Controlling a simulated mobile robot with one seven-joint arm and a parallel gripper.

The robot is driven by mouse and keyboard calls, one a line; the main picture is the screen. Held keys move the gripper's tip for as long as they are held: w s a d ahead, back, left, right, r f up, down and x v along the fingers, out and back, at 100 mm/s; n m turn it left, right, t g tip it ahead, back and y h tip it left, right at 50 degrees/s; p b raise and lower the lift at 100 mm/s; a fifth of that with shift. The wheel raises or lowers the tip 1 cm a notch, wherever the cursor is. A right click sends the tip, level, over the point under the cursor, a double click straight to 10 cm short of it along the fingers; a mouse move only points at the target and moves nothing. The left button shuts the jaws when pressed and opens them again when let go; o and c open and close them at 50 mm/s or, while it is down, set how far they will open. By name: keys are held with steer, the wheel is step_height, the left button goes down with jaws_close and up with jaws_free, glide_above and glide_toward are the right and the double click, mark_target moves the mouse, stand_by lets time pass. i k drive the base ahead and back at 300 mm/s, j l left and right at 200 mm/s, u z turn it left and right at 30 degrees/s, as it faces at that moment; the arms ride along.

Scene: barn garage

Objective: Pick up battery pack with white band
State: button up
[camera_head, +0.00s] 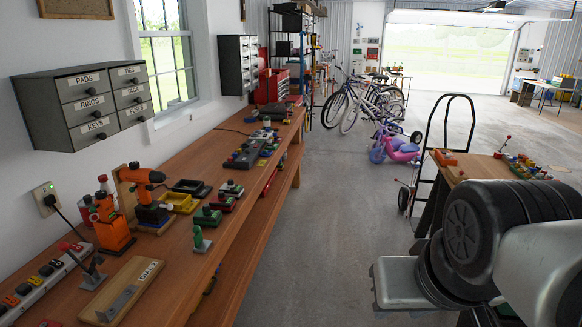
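Several small blocky pieces that could be battery packs lie on the long wooden workbench (212,262) at the left. A dark one with coloured parts (231,188) is near the front edge, with a red one (222,203) and a green one (207,217) nearer me. A white band cannot be made out clearly on any of them at this size. My arm, with black ringed joints and a grey block, fills the lower right, over the floor and apart from the bench. No gripper fingers show.
An orange drill (143,178) stands on the bench beside yellow (181,203) and black trays. A power strip (42,280) and a wooden board (130,288) are nearer. Grey drawers (85,103) hang above. A hand truck (437,150) and side table (468,168) stand right. The middle floor is clear.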

mark_target(230, 189)
steer(key=i+u, duration=0.15)
steer(key=i, duration=0.35)
steer(key=i+l+u, duration=0.15)
steer(key=i, duration=0.35)
steer(key=i+l+u, duration=0.15)
steer(key=i, duration=0.3)
steer(key=i+l+u, duration=0.2)
steer(key=i+u, duration=0.2)
steer(key=i+l+u, duration=0.65)
steer(key=u, duration=0.2)
steer(key=i+l+u, duration=0.2)
steer(key=l+u, duration=0.2)
steer(key=l, duration=0.15)
